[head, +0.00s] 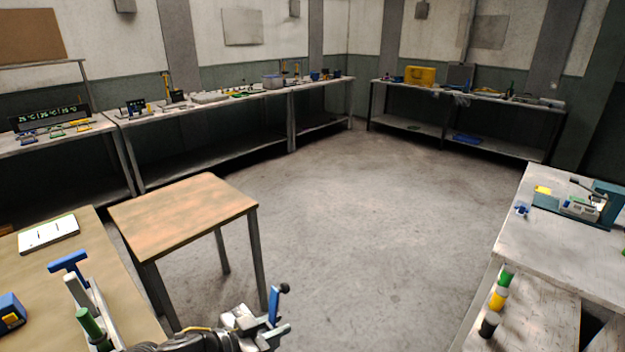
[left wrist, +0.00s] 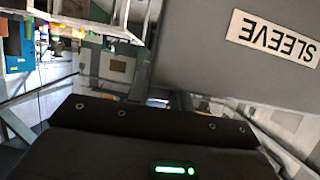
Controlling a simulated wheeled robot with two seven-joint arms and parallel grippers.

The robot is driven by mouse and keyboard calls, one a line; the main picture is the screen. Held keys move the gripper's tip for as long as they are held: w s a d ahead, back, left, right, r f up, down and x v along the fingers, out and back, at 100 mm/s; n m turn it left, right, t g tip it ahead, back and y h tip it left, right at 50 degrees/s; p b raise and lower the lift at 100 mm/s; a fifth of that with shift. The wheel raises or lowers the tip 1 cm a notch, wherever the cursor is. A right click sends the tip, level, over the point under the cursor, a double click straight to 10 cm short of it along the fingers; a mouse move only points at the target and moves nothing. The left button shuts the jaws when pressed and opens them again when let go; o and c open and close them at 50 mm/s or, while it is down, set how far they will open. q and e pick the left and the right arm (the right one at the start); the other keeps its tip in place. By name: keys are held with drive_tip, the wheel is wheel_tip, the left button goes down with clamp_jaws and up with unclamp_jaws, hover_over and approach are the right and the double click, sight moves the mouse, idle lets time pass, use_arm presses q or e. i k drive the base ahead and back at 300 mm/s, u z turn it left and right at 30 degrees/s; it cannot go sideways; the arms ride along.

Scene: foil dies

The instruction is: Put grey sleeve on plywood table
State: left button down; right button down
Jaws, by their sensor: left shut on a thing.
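The grey sleeve (left wrist: 215,55) fills the upper right of the left wrist view, very close to the camera. It has a white label that reads SLEEVE upside down. My left gripper (head: 268,328) is at the bottom middle of the head view, in front of the small wooden table, and is shut on the sleeve. Its fingertips are hard to make out, and I cannot clearly pick out the sleeve in the head view. The plywood table (head: 185,215) has a bare, light brown top and dark legs, and stands left of centre. My right gripper is not in view.
A tan bench (head: 100,270) at the left holds a white pad (head: 48,233), a blue box (head: 11,312) and a blue-and-green-handled device. A worn white bench (head: 540,260) stands right, with coloured cylinders (head: 498,298). Cluttered benches line the walls. The middle floor is clear.

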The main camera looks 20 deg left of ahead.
sight(174, 207)
drive_tip(key=z, duration=0.05)
drive_tip(key=i, duration=2.1)
drive_tip(key=u, duration=0.8)
drive_tip(key=i, duration=1.8)
drive_tip(key=u, duration=1.4)
drive_tip(key=i, duration=0.65)
drive_tip(key=u, duration=0.2)
